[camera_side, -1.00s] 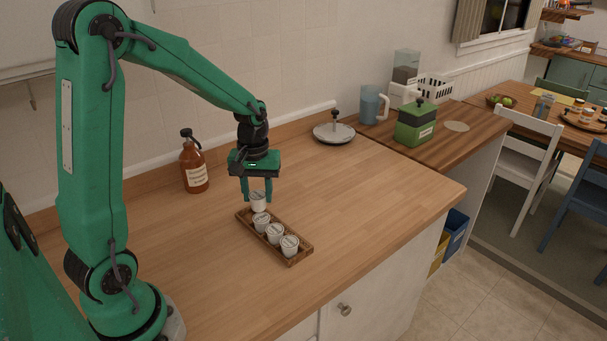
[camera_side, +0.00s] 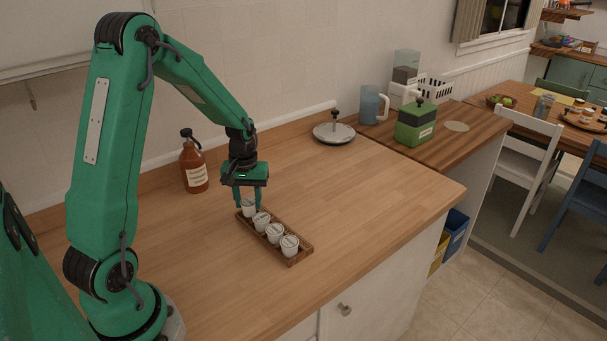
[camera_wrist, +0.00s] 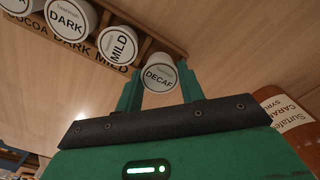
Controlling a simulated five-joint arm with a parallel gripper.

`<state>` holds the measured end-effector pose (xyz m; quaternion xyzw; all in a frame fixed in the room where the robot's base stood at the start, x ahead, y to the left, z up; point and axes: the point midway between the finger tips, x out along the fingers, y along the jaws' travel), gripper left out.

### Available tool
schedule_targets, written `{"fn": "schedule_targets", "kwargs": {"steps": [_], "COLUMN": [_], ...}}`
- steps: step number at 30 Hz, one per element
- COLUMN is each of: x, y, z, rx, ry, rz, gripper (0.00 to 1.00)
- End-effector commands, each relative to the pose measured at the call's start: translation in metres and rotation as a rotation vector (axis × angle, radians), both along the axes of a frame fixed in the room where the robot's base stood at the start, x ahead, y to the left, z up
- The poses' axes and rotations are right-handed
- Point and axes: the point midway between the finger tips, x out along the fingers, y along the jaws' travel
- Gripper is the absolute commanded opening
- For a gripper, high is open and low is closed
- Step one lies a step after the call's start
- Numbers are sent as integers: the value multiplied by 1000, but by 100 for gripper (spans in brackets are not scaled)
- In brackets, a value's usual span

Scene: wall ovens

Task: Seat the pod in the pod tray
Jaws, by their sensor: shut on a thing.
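A white pod labelled DECAF (camera_wrist: 160,76) is held between the two fingers of my gripper (camera_side: 248,204). In the side view this pod (camera_side: 249,208) is upright at the far left end of the wooden pod tray (camera_side: 301,259), in line with the other pods. Its base is hidden, so I cannot tell if it touches the tray floor. Three white pods stand in the tray: the MILD pod (camera_wrist: 118,44), the DARK pod (camera_wrist: 70,18) and one partly cut off in the wrist view (camera_wrist: 20,4). The tray front (camera_wrist: 70,44) reads COCOA, DARK, MILD.
A brown caramel syrup bottle (camera_side: 193,166) stands behind and left of the tray. A round metal plate with a knob (camera_side: 334,134) lies at the back. A green box (camera_side: 416,124) and a blue jug (camera_side: 372,106) stand farther right. The counter right of the tray is clear.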

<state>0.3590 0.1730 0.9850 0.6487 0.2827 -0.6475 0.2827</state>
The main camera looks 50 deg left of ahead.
Motion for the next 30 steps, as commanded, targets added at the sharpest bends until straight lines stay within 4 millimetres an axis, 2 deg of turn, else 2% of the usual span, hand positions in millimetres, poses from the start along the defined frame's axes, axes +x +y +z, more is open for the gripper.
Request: {"fn": "schedule_targets", "kwargs": {"steps": [5,18,19,22,30], "x": [0,0,0,0,0], "y": [0,0,0,0,0], "z": [-15,-18,-18,-18,-18], "rx": [-1,-1,-1,0,0], "ry": [2,1,1,0,0], "rz": [0,0,0,0,0], "gripper": [17,17,42,60,60]}}
